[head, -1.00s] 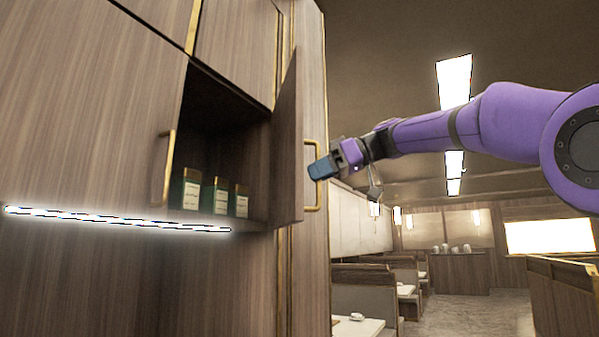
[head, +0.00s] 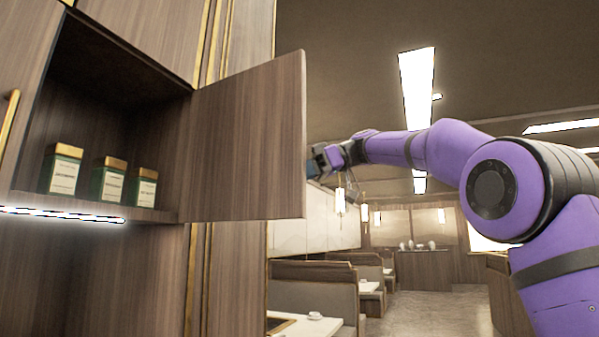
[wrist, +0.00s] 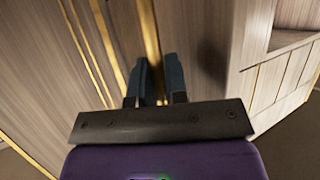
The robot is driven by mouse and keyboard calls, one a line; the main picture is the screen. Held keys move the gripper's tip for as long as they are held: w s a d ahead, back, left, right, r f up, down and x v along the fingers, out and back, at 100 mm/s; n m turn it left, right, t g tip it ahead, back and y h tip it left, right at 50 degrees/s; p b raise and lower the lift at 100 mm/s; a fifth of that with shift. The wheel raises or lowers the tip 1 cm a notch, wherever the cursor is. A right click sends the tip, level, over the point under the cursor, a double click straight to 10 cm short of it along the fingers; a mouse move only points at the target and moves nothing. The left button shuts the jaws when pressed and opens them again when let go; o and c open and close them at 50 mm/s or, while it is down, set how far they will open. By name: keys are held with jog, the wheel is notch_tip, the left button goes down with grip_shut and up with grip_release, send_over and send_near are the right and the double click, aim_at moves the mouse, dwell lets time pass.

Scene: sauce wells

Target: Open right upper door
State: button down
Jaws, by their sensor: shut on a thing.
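The right upper door (head: 250,140) is a wood panel hinged on the right side of the cabinet opening. It stands wide open and its inner face shows in the head view. Its gold handle is hidden behind it there. My gripper (head: 316,162) is just past the door's outer edge, partly hidden by it. In the wrist view my gripper (wrist: 158,80) has its dark fingers close together around the gold handle (wrist: 150,38), shut on it.
The open compartment holds green boxes with gold lids (head: 110,180) on its shelf. A closed door with a gold handle (head: 9,118) is at the left. A lit strip (head: 60,213) runs under the cabinet. Booths and tables (head: 312,290) stand in the room beyond.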

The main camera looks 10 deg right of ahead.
jog(key=shift+w+d, duration=0.25)
jog(key=shift+w, duration=0.2)
jog(key=c, duration=1.2)
grip_release()
jog(key=shift+o, duration=0.2)
jog(key=v, duration=1)
jog(key=shift+d+r, duration=0.2)
jog(key=shift+d, duration=0.1)
jog(key=shift+s, duration=0.15)
